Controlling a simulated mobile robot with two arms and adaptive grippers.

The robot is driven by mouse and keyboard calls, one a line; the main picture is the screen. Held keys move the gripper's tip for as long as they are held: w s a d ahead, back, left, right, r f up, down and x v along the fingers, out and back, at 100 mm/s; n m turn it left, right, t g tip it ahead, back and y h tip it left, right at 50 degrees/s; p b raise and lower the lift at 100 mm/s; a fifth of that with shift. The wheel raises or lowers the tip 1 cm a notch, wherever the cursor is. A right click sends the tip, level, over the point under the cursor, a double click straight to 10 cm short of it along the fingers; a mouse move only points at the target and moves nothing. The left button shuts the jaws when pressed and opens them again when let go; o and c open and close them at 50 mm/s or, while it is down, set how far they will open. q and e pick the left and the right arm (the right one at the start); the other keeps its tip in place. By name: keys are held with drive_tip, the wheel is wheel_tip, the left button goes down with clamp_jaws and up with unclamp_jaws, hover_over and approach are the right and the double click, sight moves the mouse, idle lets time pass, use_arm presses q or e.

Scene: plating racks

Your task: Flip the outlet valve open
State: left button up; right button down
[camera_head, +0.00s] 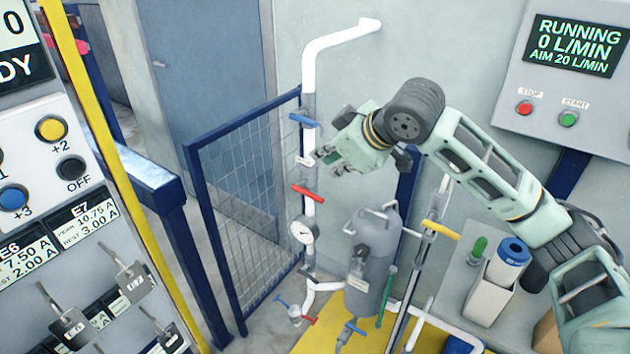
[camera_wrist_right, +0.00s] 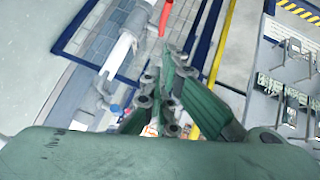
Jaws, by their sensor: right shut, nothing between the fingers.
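A vertical pipe on the wall carries a blue lever valve (camera_head: 304,121) near its top and a red lever valve (camera_head: 308,193) lower down. I cannot tell from a label which is the outlet valve. My right gripper (camera_head: 326,157) is shut and empty, just right of the pipe, between the two levers in height. In the wrist view the shut fingers (camera_wrist_right: 163,98) point toward the white pipe (camera_wrist_right: 122,52), with a red lever (camera_wrist_right: 166,16) beyond. Contact with the pipe cannot be made out. My left gripper does not show.
A round gauge (camera_head: 303,231) and a grey tank (camera_head: 373,262) stand below. A yellow lever (camera_head: 441,230) is right of the tank. A blue mesh fence (camera_head: 245,190) stands left of the pipe. The wall screen (camera_head: 575,45) reads RUNNING, 0 L/MIN, AIM 20 L/MIN.

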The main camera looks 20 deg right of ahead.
drive_tip(key=shift+w, duration=0.1)
drive_tip(key=p, duration=0.4)
hover_over(307, 194)
drive_tip(key=s, duration=0.2)
wheel_tip(307, 194, down, 11)
drive_tip(key=shift+d, duration=0.3)
